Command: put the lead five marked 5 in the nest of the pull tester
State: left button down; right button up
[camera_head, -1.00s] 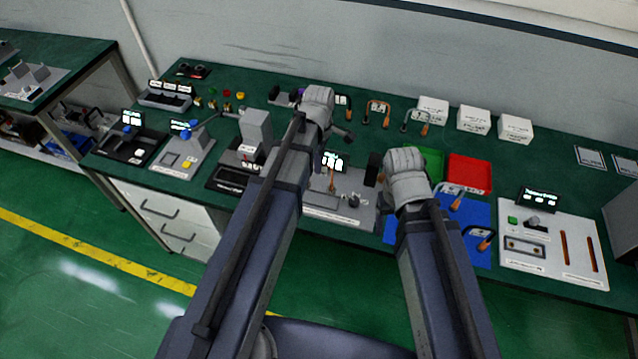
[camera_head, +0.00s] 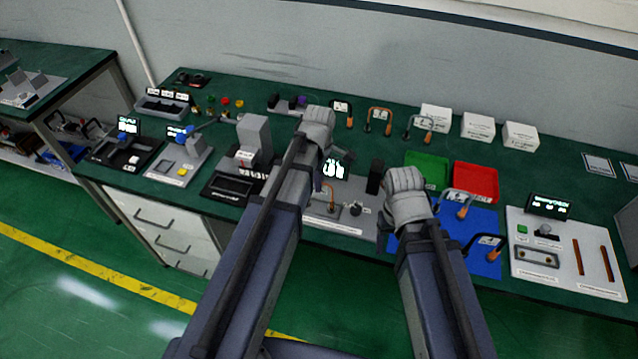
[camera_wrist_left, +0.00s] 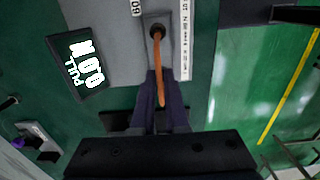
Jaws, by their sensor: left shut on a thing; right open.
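The pull tester (camera_head: 352,222) is a grey plate with a lit display (camera_head: 333,169), in front of my arms in the head view. My left gripper (camera_wrist_left: 160,92) is shut on an orange lead (camera_wrist_left: 160,72). The lead's far end is at a dark round fitting (camera_wrist_left: 157,32) on a grey block of the tester; whether it is seated there I cannot tell. The lead's mark is not readable. The lead also shows in the head view (camera_head: 329,189).
A blue mat (camera_head: 480,222) with two leads lies to the right, below a green tray (camera_head: 428,170) and a red tray (camera_head: 474,180). More leads stand at the back beside white boxes (camera_head: 478,125). Other devices, including a grey press (camera_head: 254,135), stand left.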

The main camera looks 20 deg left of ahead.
pick_arm(q)
jog(key=shift+f, duration=0.2)
jog(key=c, duration=0.9)
grip_release()
jog(key=shift+r, duration=0.15)
notch_tip(320, 180, up, 12)
jog(key=p, duration=1.2)
jog(key=shift+s+d+r+m+y, duration=0.1)
jog(key=shift+s+d+m+y, duration=0.1)
jog(key=shift+s+d+m, duration=2.65)
jog(key=shift+s+d+f+m+y, duration=0.15)
jog(key=shift+s+d+m, duration=0.5)
jog(key=shift+s+m, duration=2.4)
jog(key=shift+s+d+r+m+y, duration=0.2)
jog(key=shift+s+d+m, duration=1.3)
jog(key=shift+m, duration=3.2)
jog(key=shift+w+d, duration=0.25)
